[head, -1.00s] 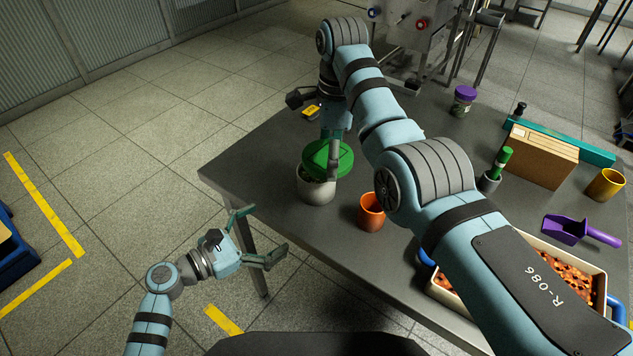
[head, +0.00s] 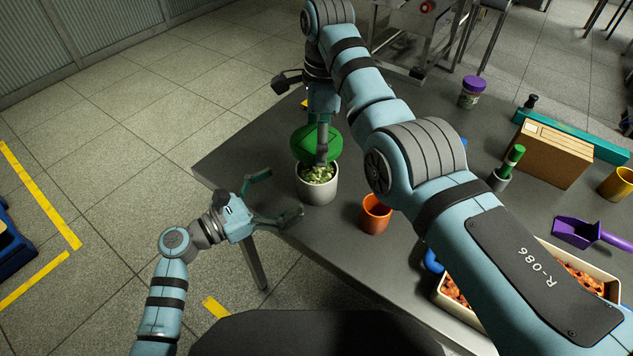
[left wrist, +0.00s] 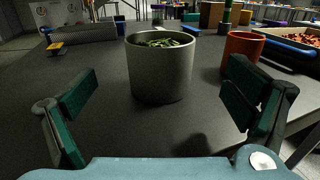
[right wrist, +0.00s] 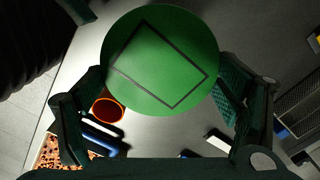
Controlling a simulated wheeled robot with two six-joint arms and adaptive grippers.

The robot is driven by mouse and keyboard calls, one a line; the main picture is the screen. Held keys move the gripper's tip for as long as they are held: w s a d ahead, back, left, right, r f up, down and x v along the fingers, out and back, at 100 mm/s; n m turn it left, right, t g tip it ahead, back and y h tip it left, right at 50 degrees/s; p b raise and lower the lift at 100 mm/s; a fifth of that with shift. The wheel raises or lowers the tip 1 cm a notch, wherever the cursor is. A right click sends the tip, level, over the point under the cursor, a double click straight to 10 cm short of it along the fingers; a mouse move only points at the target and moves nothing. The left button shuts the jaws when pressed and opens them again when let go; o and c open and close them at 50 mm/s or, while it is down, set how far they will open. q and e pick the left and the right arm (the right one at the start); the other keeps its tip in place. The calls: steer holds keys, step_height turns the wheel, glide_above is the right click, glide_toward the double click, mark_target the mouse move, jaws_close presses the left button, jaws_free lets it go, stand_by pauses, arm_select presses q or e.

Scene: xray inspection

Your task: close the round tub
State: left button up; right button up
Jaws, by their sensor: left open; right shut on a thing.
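The round tub (head: 317,188) is a light grey cylinder near the table's left edge, upright, with green bits inside; it also shows in the left wrist view (left wrist: 160,75). The green round lid (head: 312,139) is held by my right gripper (head: 322,150) above and behind the tub, tilted, leaving the contents visible. In the right wrist view the lid (right wrist: 160,60) sits between the fingers. My left gripper (head: 278,200) is open and empty, its fingers pointing at the tub from the left. In the left wrist view the tub stands ahead between the open fingers, apart from them.
An orange cup (head: 375,214) stands just right of the tub. A tray of food (head: 447,301), a purple scoop (head: 577,233), a cardboard box (head: 541,153), a yellow cup (head: 617,184) and a purple-lidded jar (head: 471,92) are further right. The table's left edge is near the tub.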

arm_select(q)
steer(key=x, duration=0.8)
steer(key=shift+w+d, duration=0.1)
steer(key=shift+d, duration=0.2)
steer(key=shift+w+d+f, duration=0.1)
steer(key=shift+w+d, duration=0.1)
steer(key=shift+w, duration=0.05)
arm_select(e)
steer(key=shift+w, duration=0.1)
arm_select(q)
steer(key=shift+s, duration=0.1)
steer(key=c, duration=1.8)
arm_select(e)
glide_above(319, 173)
steer(key=shift+d+f, duration=0.15)
steer(key=shift+f, duration=2.35)
